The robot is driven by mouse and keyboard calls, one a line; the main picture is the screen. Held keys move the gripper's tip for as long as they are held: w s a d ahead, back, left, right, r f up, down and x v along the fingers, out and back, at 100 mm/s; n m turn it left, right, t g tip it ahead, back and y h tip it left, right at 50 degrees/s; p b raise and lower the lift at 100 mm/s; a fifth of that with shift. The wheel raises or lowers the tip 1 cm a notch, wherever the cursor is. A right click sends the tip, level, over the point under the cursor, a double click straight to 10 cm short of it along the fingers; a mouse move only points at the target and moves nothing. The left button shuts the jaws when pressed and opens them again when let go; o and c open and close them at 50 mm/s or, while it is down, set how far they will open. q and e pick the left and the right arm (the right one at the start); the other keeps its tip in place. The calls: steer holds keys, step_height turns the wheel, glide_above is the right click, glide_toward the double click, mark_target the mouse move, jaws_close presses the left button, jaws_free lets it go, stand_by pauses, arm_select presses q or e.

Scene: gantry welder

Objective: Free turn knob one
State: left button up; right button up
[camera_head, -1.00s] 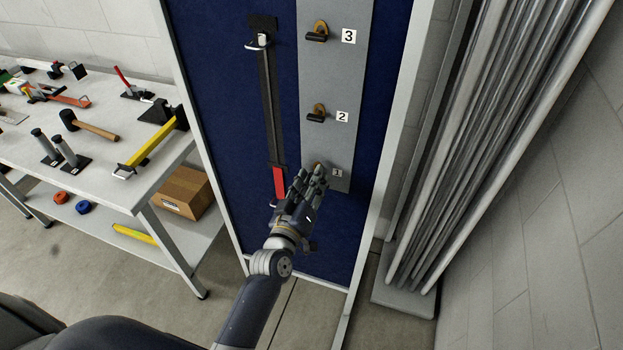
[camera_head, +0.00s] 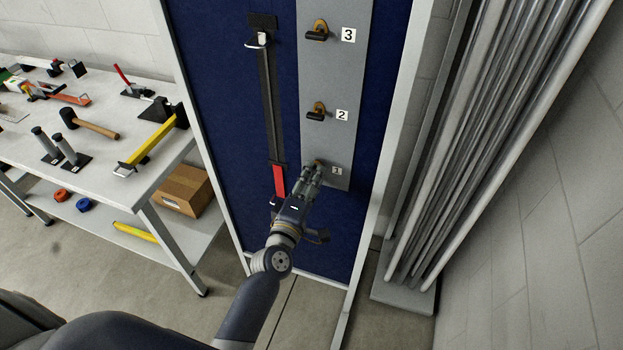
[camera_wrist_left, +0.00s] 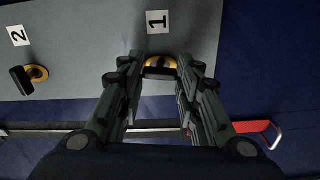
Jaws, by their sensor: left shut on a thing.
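Knob one (camera_wrist_left: 160,67) has a yellow base and a black handle and sits beside the label "1" (camera_wrist_left: 158,21) on the grey strip. In the head view only a small part of knob one (camera_head: 319,161) shows above my fingers, beside its label (camera_head: 337,170). My left gripper (camera_head: 313,172) reaches up to it from below. In the left wrist view the fingers of my left gripper (camera_wrist_left: 158,72) stand on both sides of the knob, shut on it. The fingers hide part of its handle. My right gripper is not in view.
Knob two (camera_head: 316,111) and knob three (camera_head: 317,30) sit above on the grey strip (camera_head: 335,70). A dark rail with a red slider (camera_head: 279,180) runs left of it on the blue panel. A tool table (camera_head: 110,165) stands left, and grey pipes (camera_head: 480,150) stand right.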

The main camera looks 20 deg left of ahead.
arm_select(q)
steer(key=shift+n, duration=0.6)
steer(key=o, duration=1)
steer(key=shift+o, duration=0.2)
steer(key=s, duration=1.2)
steer(key=shift+a, duration=0.25)
